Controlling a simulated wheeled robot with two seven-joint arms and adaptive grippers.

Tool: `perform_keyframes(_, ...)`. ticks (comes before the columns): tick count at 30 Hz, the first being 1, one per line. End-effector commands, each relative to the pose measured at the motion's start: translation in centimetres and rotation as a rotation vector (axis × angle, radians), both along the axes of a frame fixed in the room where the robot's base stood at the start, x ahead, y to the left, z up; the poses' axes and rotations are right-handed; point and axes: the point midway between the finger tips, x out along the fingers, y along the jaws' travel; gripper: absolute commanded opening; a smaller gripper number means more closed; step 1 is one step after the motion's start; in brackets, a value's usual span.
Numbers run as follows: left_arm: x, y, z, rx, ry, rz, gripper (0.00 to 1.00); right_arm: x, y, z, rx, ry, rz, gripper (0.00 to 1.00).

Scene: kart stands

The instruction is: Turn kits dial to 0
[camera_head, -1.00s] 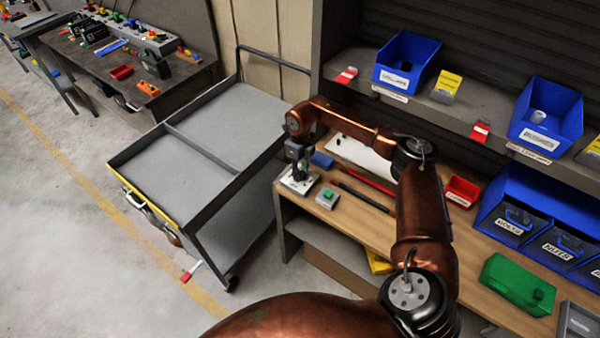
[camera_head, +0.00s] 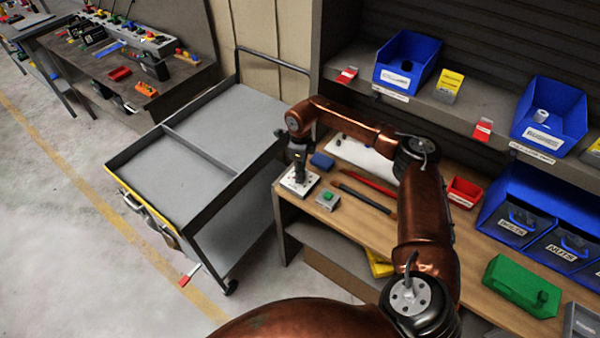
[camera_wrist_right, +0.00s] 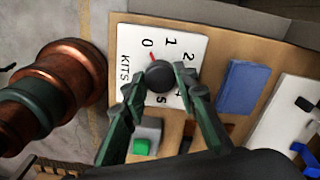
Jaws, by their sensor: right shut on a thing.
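The kits dial is a black round knob (camera_wrist_right: 158,76) on a white plate (camera_wrist_right: 128,45) marked KITS, with numbers around it. In the right wrist view its red pointer lines up with the 0, as near as I can tell. My right gripper (camera_wrist_right: 160,80) points down with one finger on each side of the knob and is shut on it. In the head view the gripper (camera_head: 298,176) stands over the white plate (camera_head: 304,187) at the workbench's left corner, hiding most of the knob. My left gripper is not in view.
A small box with a green button (camera_head: 327,200) sits close beside the plate. A blue block (camera_head: 322,161) lies behind it, and red and dark bars (camera_head: 366,198) lie to the right. A grey cart (camera_head: 215,115) stands left of the workbench (camera_head: 420,225).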

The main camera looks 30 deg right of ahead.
Motion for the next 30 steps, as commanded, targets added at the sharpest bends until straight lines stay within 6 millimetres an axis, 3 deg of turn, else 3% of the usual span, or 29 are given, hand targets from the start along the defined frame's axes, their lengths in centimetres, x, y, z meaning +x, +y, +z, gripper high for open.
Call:
perform_keyframes(7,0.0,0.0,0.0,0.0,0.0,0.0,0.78,-0.1,-0.1,-0.1,-0.002,0.002,0.001,0.02)
perform_keyframes(8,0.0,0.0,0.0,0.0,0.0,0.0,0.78,-0.1,-0.1,-0.1,-0.002,0.002,0.001,0.28)
perform_keyframes(15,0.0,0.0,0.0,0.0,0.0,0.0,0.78,0.0,0.0,0.0,-0.001,0.001,0.0,0.44)
perform_keyframes(25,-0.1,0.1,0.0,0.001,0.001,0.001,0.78,0.0,0.0,0.3,-0.001,-0.001,0.0,0.44)
perform_keyframes(30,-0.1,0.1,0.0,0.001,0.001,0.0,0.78,0.1,0.0,2.6,-0.001,-0.004,0.0,0.44)
